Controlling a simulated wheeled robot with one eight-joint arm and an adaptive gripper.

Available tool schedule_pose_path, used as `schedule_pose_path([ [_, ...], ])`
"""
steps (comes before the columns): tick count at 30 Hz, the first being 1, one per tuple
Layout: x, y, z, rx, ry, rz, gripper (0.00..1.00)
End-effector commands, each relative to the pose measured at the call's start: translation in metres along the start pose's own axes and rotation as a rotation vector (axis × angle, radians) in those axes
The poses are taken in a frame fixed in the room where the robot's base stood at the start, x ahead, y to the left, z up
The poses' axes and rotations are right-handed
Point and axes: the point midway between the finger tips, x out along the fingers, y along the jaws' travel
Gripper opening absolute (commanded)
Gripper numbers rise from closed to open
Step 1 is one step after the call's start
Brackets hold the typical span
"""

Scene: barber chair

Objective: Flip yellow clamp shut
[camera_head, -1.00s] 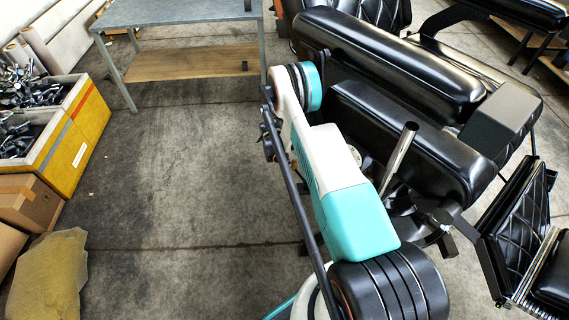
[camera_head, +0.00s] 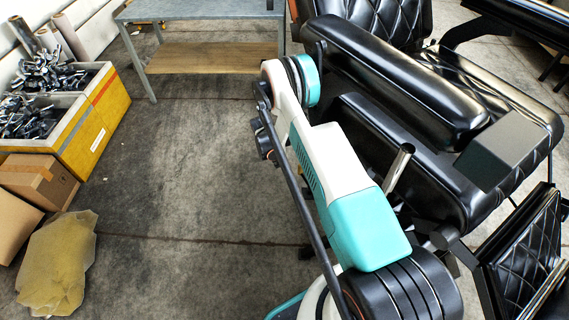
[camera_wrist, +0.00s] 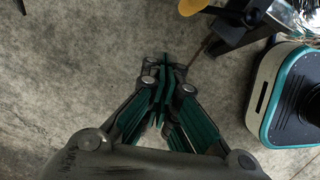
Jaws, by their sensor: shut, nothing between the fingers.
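My gripper (camera_wrist: 163,66) is shut and empty in the wrist view, with its green fingers together over the grey floor. A yellow rounded piece (camera_wrist: 193,6), which looks like the yellow clamp, is cut off by the top edge of the wrist view. It sits next to a black bracket (camera_wrist: 238,25), up and to the right of my fingertips, apart from them. Whether the clamp stands open or shut I cannot tell. In the head view I cannot make out the clamp, and my arm hides part of the chair's near side.
The black barber chair (camera_head: 405,75) fills the right of the head view, with its footrest (camera_head: 525,255) at the lower right. A metal table (camera_head: 200,12) stands at the back. A yellow crate (camera_head: 95,125) and cardboard boxes (camera_head: 38,180) line the left. The middle floor is clear.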

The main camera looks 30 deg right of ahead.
Motion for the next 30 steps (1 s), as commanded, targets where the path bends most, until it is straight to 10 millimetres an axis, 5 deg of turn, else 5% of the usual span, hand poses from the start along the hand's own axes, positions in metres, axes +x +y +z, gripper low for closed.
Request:
schedule_pose_path([
  [10, -0.053, 0.003, 0.002, 0.002, 0.000, 0.000, 0.00],
  [30, -0.058, 0.003, 0.001, 0.001, 0.000, 0.000, 0.00],
])
